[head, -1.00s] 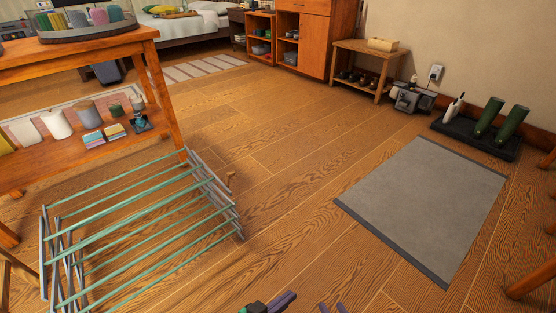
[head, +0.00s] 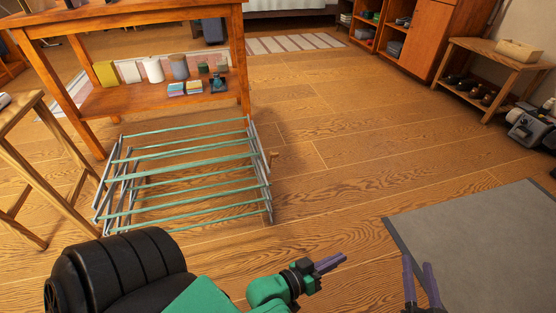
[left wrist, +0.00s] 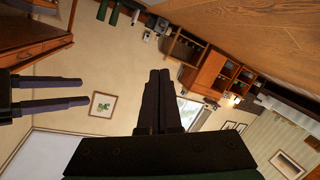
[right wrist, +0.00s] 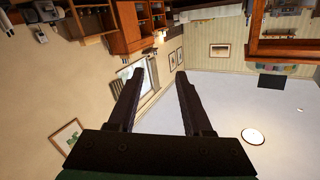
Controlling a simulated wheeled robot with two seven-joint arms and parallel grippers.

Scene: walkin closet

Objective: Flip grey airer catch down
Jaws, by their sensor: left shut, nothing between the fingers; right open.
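The airer (head: 185,172), with green rails and grey side frames, stands low on the wooden floor left of centre in the head view. A small brown peg-like part (head: 273,156) shows at its right side; I cannot tell whether it is the catch. No grey catch can be made out. My left gripper (head: 338,260) is shut and empty, in front of the airer and to its right. It also shows shut in the left wrist view (left wrist: 158,75). My right gripper (head: 417,265) is open and empty, further right; its parted fingers show in the right wrist view (right wrist: 160,80).
A wooden shelf table (head: 160,101) with jars stands directly behind the airer. A wooden stool (head: 60,150) stands close at its left. A grey mat (head: 480,240) lies at the right. A low shoe bench (head: 500,62) stands at the back right. The floor right of the airer is clear.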

